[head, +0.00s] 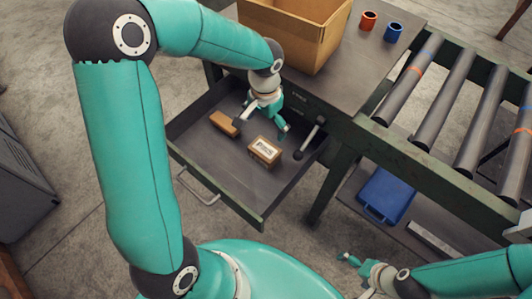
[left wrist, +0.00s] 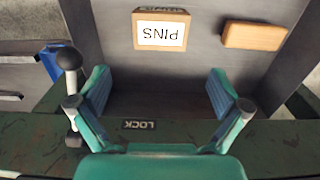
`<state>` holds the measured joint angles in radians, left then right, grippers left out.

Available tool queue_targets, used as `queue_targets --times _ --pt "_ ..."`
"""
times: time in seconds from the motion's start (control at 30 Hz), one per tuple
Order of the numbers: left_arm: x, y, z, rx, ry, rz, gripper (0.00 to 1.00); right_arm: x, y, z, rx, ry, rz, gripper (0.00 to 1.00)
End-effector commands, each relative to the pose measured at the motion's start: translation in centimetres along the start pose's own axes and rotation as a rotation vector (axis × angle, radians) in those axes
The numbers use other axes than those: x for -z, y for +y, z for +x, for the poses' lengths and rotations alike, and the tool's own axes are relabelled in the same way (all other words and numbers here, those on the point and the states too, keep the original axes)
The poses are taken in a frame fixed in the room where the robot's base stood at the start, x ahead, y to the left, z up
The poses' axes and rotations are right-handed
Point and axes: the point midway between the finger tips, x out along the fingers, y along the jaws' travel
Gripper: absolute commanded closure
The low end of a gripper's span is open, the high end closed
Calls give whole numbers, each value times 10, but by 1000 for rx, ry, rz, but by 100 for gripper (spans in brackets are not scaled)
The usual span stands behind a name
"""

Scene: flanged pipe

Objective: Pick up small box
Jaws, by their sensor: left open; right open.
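The small box (head: 265,151), brown cardboard with a white label, lies in the open drawer (head: 240,200). In the left wrist view the small box (left wrist: 160,30) shows the word PINS upside down, at the top centre beyond the fingertips. My left gripper (head: 268,114) is over the drawer's back part, behind the box in the head view. In the left wrist view my left gripper (left wrist: 160,88) is open and empty, its fingers apart over the drawer's edge. My right gripper (head: 350,262) is open at the lower right, away from the drawer.
A wooden block (head: 223,124) lies in the drawer left of the box. A lever with a dark knob (left wrist: 66,58) stands by the drawer edge marked LOCK.

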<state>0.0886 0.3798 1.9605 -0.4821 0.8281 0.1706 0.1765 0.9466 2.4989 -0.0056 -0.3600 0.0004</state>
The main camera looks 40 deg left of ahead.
Motion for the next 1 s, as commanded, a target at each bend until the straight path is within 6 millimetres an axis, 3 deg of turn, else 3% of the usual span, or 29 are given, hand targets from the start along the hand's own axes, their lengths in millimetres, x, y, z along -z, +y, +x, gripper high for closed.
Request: queue_targets --times 0.1,0.3,0.63,1.0 --pt "-1 1 29 -2 -9 2 0 0 1 2 0 0 0 0" --pt "0 1 68 -1 -7 4 0 0 1 4 0 0 0 0" --pt "0 1 91 0 -4 4 0 0 1 4 0 0 0 0" --pt "-1 0 135 -1 -3 5 0 0 1 3 0 0 0 0"
